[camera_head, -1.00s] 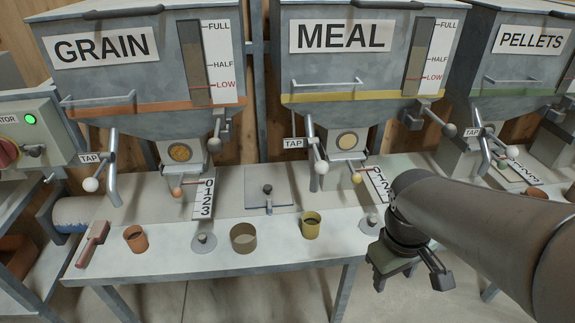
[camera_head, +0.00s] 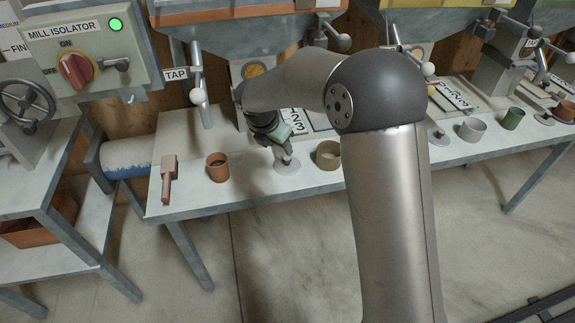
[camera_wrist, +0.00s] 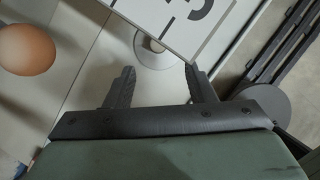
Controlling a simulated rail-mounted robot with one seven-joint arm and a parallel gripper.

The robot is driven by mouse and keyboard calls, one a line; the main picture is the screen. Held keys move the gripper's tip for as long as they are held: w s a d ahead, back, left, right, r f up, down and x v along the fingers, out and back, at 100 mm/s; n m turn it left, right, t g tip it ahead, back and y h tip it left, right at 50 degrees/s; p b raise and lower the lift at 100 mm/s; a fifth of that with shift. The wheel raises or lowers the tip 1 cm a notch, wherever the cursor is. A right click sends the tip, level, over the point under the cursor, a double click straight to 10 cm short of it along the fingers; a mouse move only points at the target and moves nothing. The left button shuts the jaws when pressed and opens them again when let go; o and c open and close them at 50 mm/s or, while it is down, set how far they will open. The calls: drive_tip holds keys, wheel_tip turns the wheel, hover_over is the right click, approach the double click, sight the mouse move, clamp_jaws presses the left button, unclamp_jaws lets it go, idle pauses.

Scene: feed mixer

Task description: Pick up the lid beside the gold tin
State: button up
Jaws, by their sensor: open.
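A round grey lid (camera_head: 287,167) with an upright knob lies on the bench, between an orange-brown tin and a dull gold tin (camera_head: 328,155). The gold tin is open-topped and upright, just right of the lid. My gripper (camera_head: 287,148) is above and just behind the lid, near its knob, and the arm reaches over from the right. In the wrist view my gripper (camera_wrist: 158,82) is open with nothing between its fingers. A grey disc, probably the lid (camera_wrist: 150,55), shows beyond the fingertips, partly covered by the number plate.
The orange-brown tin (camera_head: 218,167) and a red-brown brush (camera_head: 169,180) stand left of the lid. The number plate (camera_head: 294,121) is close behind my gripper. A silver tin (camera_head: 472,130) and green tin (camera_head: 513,118) are farther right.

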sight(286, 159)
drive_tip(key=x, duration=0.9)
drive_tip(key=shift+a+b, duration=0.2)
drive_tip(key=shift+b, duration=0.2)
drive_tip(key=c, duration=1.1)
